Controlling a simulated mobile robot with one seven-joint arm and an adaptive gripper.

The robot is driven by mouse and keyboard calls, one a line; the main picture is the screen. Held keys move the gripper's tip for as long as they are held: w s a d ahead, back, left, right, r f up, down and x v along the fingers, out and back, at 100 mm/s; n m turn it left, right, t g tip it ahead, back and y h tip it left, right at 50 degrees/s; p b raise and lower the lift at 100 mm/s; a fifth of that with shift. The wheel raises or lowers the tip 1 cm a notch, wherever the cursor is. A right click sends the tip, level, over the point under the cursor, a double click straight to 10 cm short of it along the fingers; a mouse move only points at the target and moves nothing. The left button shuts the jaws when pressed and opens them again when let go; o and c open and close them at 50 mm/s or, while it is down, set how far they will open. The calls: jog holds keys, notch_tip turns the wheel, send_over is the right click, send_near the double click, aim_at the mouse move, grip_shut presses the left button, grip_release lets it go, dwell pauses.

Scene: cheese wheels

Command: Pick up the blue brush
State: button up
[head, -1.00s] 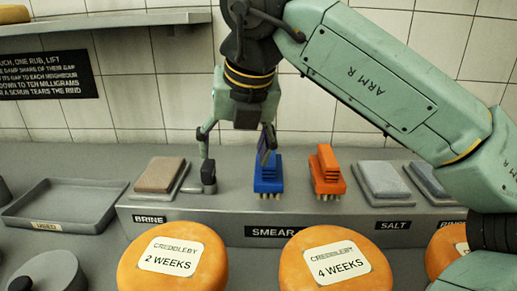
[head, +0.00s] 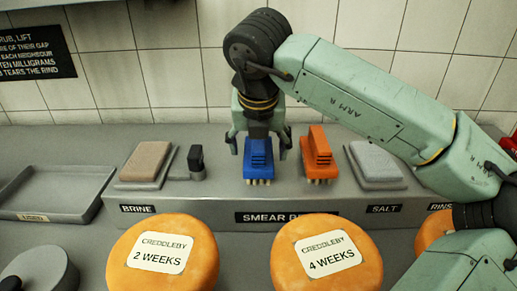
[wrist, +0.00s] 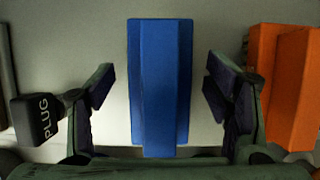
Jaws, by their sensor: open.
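The blue brush (head: 259,160) stands bristles down on the grey ledge above the smear label. In the wrist view the blue brush (wrist: 160,85) lies between the two open fingers, with a gap on each side. My gripper (head: 259,143) is open, right above and around the top of the brush. In the wrist view my gripper (wrist: 162,90) shows both finger pads apart from the brush, and nothing is held.
An orange brush (head: 318,155) stands close on the right, near my right finger. A dark plug (head: 196,158) is on the left, beside a brown block (head: 146,161). A grey block (head: 375,162) lies further right. Cheese wheels (head: 163,257) stand in front.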

jog(key=shift+x, duration=0.75)
jog(key=shift+c, duration=0.4)
jog(key=c, duration=1.3)
jog(key=shift+r, duration=0.1)
